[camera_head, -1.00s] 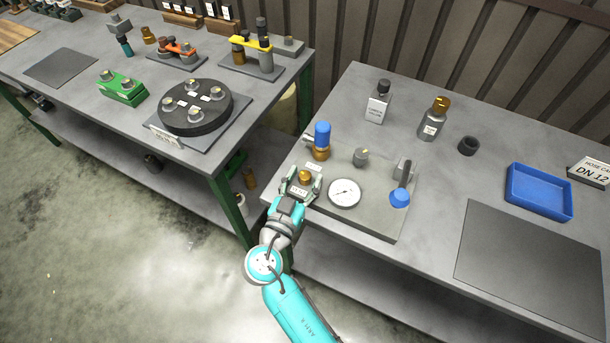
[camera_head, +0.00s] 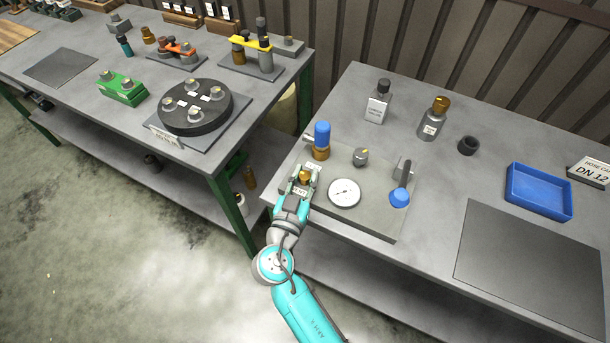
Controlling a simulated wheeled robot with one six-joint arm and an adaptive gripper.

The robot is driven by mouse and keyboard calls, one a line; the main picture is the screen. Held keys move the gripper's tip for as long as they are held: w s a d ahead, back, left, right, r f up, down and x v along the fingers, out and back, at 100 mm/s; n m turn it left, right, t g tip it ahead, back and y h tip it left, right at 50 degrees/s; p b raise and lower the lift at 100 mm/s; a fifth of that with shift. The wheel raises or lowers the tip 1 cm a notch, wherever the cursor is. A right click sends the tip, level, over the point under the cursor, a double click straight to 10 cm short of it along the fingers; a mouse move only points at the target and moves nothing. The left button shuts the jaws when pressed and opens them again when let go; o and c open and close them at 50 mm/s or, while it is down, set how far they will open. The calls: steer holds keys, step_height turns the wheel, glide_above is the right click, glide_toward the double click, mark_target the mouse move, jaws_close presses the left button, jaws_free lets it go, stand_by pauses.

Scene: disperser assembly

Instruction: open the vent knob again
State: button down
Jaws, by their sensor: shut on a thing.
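The vent knob, small and brass-coloured (camera_head: 304,176), sits at the left front of the grey test plate (camera_head: 375,215). A label in front of it is partly covered by my gripper. My gripper (camera_head: 304,178) reaches in from the front and is shut on the knob, one finger on each side of it. A round white pressure gauge (camera_head: 344,193) lies just to the right of the knob on the same plate.
On the plate, a blue-capped brass fitting (camera_head: 321,140) stands behind my gripper, a grey knob (camera_head: 361,156) is further right, and a blue-handled lever (camera_head: 400,192) is at the right. A blue tray (camera_head: 539,192) and dark mat (camera_head: 535,262) lie further right.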

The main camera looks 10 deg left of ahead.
steer(key=shift+n+y, duration=0.3)
steer(key=shift+y, duration=0.2)
steer(key=c, duration=0.8)
jaws_free()
steer(key=shift+c, duration=0.2)
steer(key=s+a, duration=0.1)
steer(key=s, duration=1.1)
steer(key=shift+a, duration=0.25)
